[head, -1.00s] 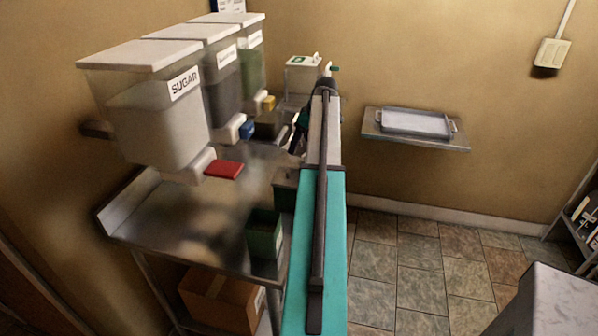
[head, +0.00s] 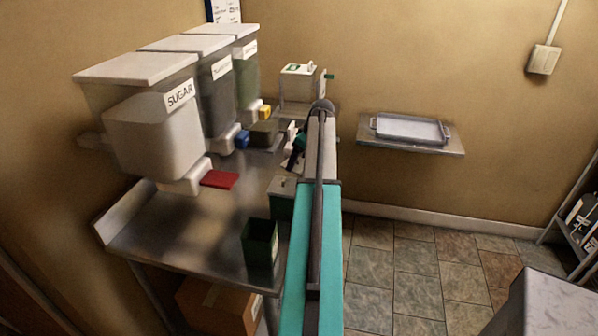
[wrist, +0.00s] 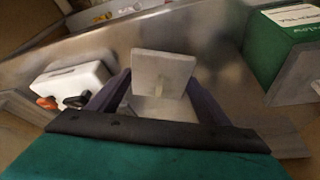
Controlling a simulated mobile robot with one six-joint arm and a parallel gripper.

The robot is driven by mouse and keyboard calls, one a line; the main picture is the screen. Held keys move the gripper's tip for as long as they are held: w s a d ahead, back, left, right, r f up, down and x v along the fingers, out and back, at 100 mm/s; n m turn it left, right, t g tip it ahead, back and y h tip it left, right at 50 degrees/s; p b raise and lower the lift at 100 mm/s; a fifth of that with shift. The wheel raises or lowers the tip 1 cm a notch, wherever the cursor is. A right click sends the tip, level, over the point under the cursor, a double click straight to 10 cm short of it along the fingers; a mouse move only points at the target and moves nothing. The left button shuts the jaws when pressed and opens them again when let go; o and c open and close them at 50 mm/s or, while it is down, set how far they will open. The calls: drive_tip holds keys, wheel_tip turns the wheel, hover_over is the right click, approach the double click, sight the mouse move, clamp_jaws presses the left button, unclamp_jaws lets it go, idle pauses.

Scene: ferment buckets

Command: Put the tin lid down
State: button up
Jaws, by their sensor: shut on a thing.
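The tin lid (wrist: 163,70) is a small pale grey square plate in the wrist view, tilted up between the two fingers of my gripper (wrist: 157,92). My gripper is shut on it. In the head view my gripper (head: 296,150) is over the back right of the steel counter, and my arm hides part of it; I cannot make out the held lid there. An open green tin (head: 259,247) stands near the counter's front right. Another green tin (head: 281,198) with a pale top stands behind it, partly behind my arm. A green tin with a white label (wrist: 282,45) is at the right of the wrist view.
The steel counter (head: 190,235) has clear room at front left. Several bins, one marked sugar (head: 152,135), line the wall. A red piece (head: 219,179) lies below them. A white device (wrist: 72,83) is left in the wrist view. A tray (head: 410,129) sits on a wall shelf.

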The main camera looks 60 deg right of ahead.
sight(301, 167)
drive_tip(key=shift+f, duration=1)
drive_tip(key=shift+f+p, duration=0.85)
drive_tip(key=shift+f, duration=1.05)
drive_tip(key=shift+f, duration=0.1)
drive_tip(key=o, duration=1)
drive_tip(key=shift+r, duration=0.2)
drive_tip(key=shift+b+v, duration=1.6)
drive_tip(key=shift+v, duration=4.35)
